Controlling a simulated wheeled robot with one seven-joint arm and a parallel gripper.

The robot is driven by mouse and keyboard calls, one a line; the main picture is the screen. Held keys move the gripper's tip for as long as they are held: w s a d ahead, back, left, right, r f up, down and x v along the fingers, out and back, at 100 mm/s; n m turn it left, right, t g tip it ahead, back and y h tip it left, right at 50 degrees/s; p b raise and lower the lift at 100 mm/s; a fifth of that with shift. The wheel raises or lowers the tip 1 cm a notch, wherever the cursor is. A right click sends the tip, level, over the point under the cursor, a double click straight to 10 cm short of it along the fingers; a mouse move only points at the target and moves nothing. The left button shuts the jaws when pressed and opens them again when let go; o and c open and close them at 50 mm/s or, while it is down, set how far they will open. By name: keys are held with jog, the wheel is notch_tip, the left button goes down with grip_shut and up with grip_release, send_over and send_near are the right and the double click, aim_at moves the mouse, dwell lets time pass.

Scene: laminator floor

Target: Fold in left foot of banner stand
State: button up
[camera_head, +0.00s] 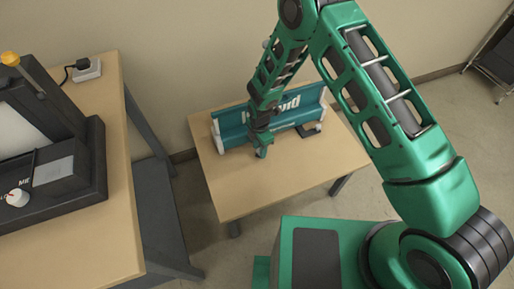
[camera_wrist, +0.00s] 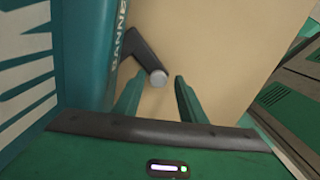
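The banner stand (camera_head: 232,136) is a teal case with white end caps and white lettering, lying along the back of a small wooden table. Its teal side, with printed letters, fills the left of the wrist view (camera_wrist: 85,60). One dark foot with a grey round tip (camera_wrist: 146,57) sticks out from the case in the wrist view. My gripper (camera_wrist: 153,88) is open, its two green fingers apart, with the tip just beyond the fingertips. In the head view my gripper (camera_head: 262,152) is low at the stand's front and hides the part behind it. Another dark foot (camera_head: 311,130) shows at the right.
The small table's (camera_head: 240,197) front is bare. At left a larger table (camera_head: 95,240) carries a black laminator (camera_head: 92,165) with a yellow-knobbed lever and a white socket box (camera_head: 87,69). A dark rack stands at far right.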

jog(key=shift+r, duration=0.1)
jog(key=shift+w+r, duration=0.1)
jog(key=shift+r, duration=0.15)
notch_tip(320, 180, up, 10)
dwell(0.5)
